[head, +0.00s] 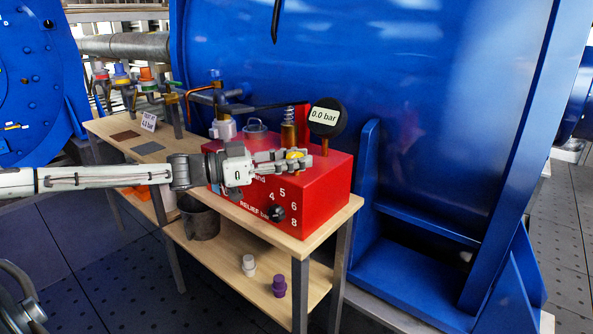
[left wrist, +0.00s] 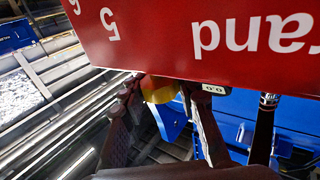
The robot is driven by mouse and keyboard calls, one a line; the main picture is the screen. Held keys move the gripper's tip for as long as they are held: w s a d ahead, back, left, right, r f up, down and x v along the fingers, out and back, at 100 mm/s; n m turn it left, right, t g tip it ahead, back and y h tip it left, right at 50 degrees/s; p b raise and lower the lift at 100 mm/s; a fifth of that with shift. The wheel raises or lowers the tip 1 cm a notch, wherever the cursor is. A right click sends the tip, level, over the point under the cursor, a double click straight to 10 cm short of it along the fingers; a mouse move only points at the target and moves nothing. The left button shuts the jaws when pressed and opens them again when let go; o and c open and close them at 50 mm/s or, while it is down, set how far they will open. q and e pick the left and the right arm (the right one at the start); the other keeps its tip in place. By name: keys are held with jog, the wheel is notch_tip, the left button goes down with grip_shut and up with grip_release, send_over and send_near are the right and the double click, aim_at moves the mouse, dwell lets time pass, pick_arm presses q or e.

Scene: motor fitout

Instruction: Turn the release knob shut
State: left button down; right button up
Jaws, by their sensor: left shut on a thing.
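The red box (head: 318,193) stands on the near end of the wooden bench, with a gauge (head: 325,117) on top reading 0.0 bar. A yellow knob (head: 295,154), seemingly the release knob, is at the box's top. My left gripper (head: 298,161) is shut on this knob, reaching in from the left. In the left wrist view the yellow knob (left wrist: 158,88) sits between the two fingers, partly hidden by them and the box edge. A black relief knob (head: 275,213) is on the box front among printed numbers.
A card (head: 148,121) reading 4.0 bar stands on the bench (head: 110,128), near several coloured-top valves. A metal pot (head: 201,222), a white piece (head: 249,265) and a purple piece (head: 279,286) are on the lower shelf. A large blue tank (head: 440,110) is close behind.

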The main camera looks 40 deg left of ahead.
pick_arm(q)
jog(key=shift+w+r+m+g+h+b, duration=0.1)
jog(key=shift+r+m+g+h+b, duration=0.2)
jog(key=shift+m+g+h+b, duration=0.65)
jog(key=shift+a+r, duration=0.1)
pick_arm(e)
notch_tip(320, 180, up, 6)
jog(key=a+r+t, duration=0.1)
pick_arm(q)
jog(key=shift+m+g+h+p, duration=0.55)
jog(key=shift+g+p, duration=0.3)
jog(key=shift+p, duration=0.35)
jog(key=shift+f, duration=0.2)
pick_arm(e)
jog(key=shift+g, duration=0.5)
jog(key=f, duration=0.2)
jog(key=d+f, duration=0.1)
jog(key=f, duration=0.2)
jog(key=shift+s+f, duration=0.1)
jog(key=shift+f, duration=0.25)
pick_arm(q)
jog(key=c, duration=1.3)
grip_release()
jog(key=shift+o, duration=1)
jog(key=shift+f, duration=0.15)
jog(key=v, duration=1.2)
